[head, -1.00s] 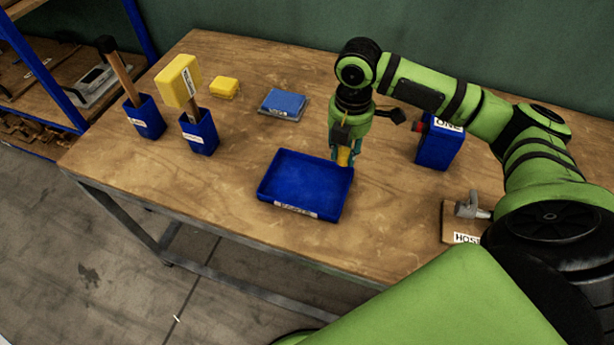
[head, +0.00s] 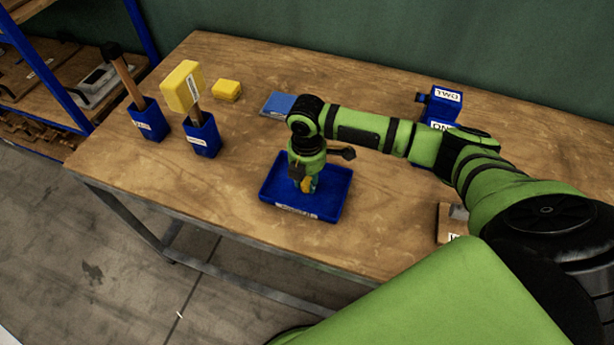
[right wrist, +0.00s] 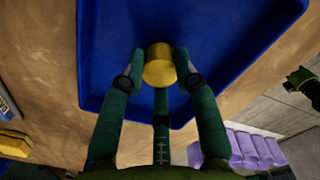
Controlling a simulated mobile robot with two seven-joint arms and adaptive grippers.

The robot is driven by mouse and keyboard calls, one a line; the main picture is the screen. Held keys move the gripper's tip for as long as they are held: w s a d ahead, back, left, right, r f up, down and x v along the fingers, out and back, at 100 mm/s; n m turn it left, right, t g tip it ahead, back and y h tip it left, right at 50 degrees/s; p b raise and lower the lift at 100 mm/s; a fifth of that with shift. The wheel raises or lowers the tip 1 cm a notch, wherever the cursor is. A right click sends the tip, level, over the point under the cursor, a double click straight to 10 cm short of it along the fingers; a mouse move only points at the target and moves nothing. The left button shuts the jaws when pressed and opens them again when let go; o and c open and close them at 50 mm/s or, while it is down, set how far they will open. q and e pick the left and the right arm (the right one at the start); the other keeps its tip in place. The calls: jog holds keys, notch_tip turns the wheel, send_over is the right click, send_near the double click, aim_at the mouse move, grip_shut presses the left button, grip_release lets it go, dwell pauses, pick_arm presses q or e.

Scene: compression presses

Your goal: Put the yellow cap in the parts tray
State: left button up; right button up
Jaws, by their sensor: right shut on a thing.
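The yellow cap (right wrist: 159,66) is a short round cylinder held between the fingertips of my right gripper (right wrist: 160,72) in the right wrist view. In the head view my right gripper (head: 305,183) points down over the blue parts tray (head: 334,203), and only a bit of the cap shows beside the fingers. The tray also fills much of the right wrist view (right wrist: 110,45). I cannot tell whether the cap touches the tray floor. No other part shows inside the tray. My left gripper is not in the head view.
Two blue holders (head: 203,137) with mallets, one yellow-headed (head: 182,86), stand at the left. A yellow block (head: 227,90) and a blue pad (head: 279,104) lie behind the tray. Blue presses (head: 440,103) stand at the right back. The table's (head: 230,220) front left is clear.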

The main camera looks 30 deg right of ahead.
aim_at(307, 181)
jog(key=shift+f, duration=0.1)
jog(key=o, duration=0.8)
notch_tip(307, 181, up, 12)
jog(key=shift+r+b, duration=0.15)
jog(key=shift+b, duration=0.55)
